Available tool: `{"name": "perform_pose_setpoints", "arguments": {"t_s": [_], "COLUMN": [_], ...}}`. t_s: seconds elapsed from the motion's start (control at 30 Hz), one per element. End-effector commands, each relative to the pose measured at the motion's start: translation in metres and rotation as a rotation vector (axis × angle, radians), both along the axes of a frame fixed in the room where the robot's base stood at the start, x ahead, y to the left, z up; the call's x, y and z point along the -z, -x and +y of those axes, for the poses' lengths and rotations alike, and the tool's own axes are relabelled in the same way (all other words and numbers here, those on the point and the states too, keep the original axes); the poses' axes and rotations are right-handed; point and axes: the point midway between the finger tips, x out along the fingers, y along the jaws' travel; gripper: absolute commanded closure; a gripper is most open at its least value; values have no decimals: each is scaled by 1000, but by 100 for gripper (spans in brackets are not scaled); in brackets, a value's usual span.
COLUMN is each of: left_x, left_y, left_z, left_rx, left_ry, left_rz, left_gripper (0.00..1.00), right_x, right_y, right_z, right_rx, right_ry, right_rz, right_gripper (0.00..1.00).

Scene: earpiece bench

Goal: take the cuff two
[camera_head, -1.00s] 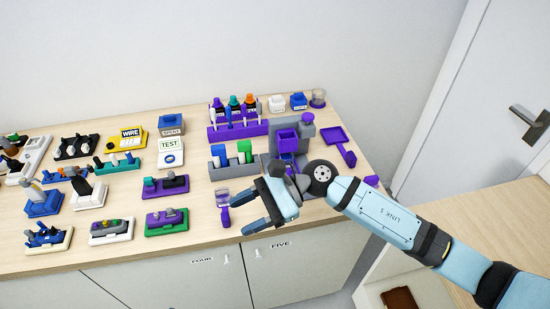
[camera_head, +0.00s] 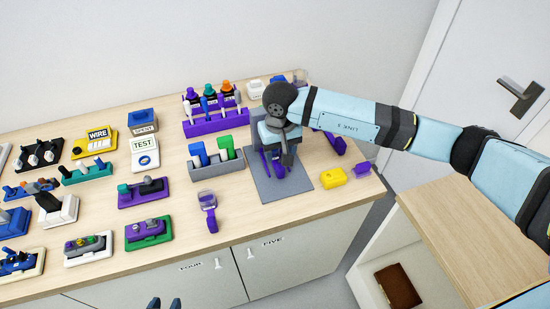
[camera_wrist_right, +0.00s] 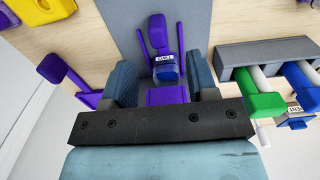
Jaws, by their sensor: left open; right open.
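A purple piece with a small white label reading TWO (camera_wrist_right: 158,35), seen upside down, is in the right wrist view and looks to be the cuff. It stands on a grey plate between two thin purple bars, with a dark blue part beside the label. In the head view, purple shows below my right gripper (camera_head: 278,160); the label is hidden there. My right gripper is open, its two blue-grey fingers (camera_wrist_right: 163,78) on either side of the purple piece; I cannot tell whether they touch it. My left gripper (camera_head: 164,304) is open and empty at the bottom edge of the head view.
The grey plate (camera_head: 292,192) lies near the bench's right end. A grey rack (camera_head: 216,170) with blue, white and green pieces is left of it. A yellow block (camera_head: 333,178) and a purple piece (camera_head: 361,168) lie right. A purple-handled tool (camera_head: 208,210) lies in front.

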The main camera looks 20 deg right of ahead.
Motion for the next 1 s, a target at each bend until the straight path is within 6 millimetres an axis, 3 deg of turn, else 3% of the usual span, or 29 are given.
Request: {"name": "perform_pose_setpoints", "arguments": {"t_s": [0.27, 0.57, 0.87, 1.0], "left_x": [-7, -22, -22, -21], "left_y": [-1, -2, -2, -2], "left_z": [0, 0, 0, 0], "left_rx": [1, 0, 0, 0], "left_ry": [-1, 0, 0, -1], "left_rz": [-1, -4, -4, -3], "left_gripper": [57, 57, 57, 57], "right_x": [22, 64, 69, 69], "right_y": [0, -2, -3, -3], "right_z": [-1, -3, -3, -3], "right_rx": [2, 2, 1, 1], "right_ry": [-1, -2, -2, -2], "right_rz": [2, 2, -1, -1], "right_gripper": [47, 47, 47, 79]}}
